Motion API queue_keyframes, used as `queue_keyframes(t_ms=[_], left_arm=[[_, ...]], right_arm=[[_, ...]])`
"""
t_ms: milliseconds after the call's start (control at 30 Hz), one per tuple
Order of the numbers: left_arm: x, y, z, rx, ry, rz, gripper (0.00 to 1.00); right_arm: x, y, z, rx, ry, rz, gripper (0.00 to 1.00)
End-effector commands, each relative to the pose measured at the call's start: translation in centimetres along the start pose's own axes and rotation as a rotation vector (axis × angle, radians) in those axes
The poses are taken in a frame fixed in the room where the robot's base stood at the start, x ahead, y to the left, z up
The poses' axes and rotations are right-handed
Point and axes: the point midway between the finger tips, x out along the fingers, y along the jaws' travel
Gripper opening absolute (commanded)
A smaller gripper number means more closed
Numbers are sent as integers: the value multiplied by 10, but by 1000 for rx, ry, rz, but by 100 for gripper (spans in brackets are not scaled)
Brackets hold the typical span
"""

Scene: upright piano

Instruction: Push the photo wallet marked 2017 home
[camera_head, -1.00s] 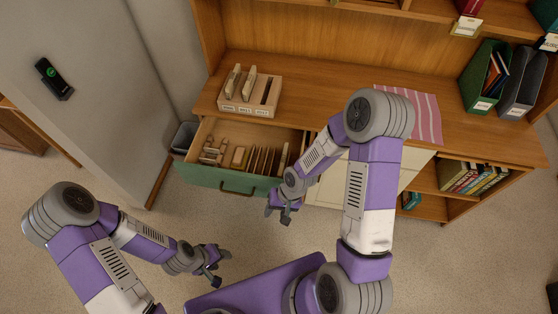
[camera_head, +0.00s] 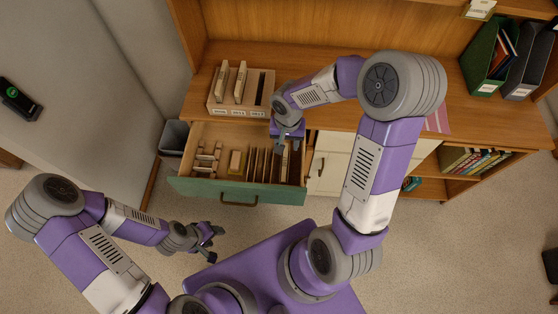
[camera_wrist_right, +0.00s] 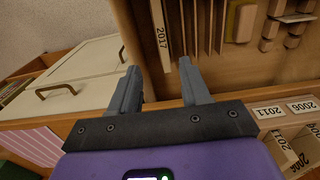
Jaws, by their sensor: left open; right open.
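The photo wallet marked 2017 (camera_wrist_right: 160,38) stands on edge in the open green-fronted drawer (camera_head: 239,192), at the right end of a row of thin dividers. In the right wrist view its label is just beyond and between my fingertips. My right gripper (camera_wrist_right: 158,72) is open and empty; in the head view it (camera_head: 288,143) is over the drawer's back right corner and partly hides the wallet. A wooden rack (camera_head: 216,107) on the cabinet top holds two cream wallets in its left slots; its right slot looks empty. My left gripper (camera_head: 211,240) is open and empty in front of the drawer.
The drawer's left part holds small wooden pieces (camera_head: 207,158) and a tan block (camera_head: 236,162). White cabinet doors (camera_head: 331,165) stand right of the drawer. A grey bin (camera_head: 174,136) is at left.

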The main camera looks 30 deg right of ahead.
Motion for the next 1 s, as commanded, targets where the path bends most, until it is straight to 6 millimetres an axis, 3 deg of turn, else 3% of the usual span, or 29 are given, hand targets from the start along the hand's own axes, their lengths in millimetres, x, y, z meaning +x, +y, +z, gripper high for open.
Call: queue_keyframes(t_ms=[33, 300, 567, 1000], left_arm=[[13, -5, 0, 0, -1, 0, 51], [43, -16, -2, 0, 0, 0, 51], [53, -20, -2, 0, 0, 0, 51], [75, -28, -3, 0, 0, 0, 51]], right_arm=[[14, 0, 0, 0, 0, 0, 47], [47, 0, 0, 0, -1, -1, 47], [69, 0, 1, 0, -3, 0, 47], [124, 1, 6, 0, -2, -1, 47]])
